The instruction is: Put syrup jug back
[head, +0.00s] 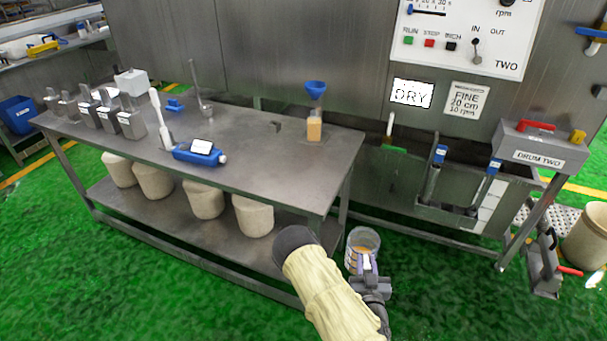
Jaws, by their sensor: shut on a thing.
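The syrup jug (362,240) is a clear, open-topped vessel with amber liquid low inside and markings on its side. It is in the head view, right of the steel table's near right corner, with green floor behind it. My gripper (368,266) is shut on the jug's near side, where a pale handle-like part shows between the fingers. The jug looks roughly upright. Its lower part is partly hidden by my gripper.
The DRUM TWO box (540,150) stands right.

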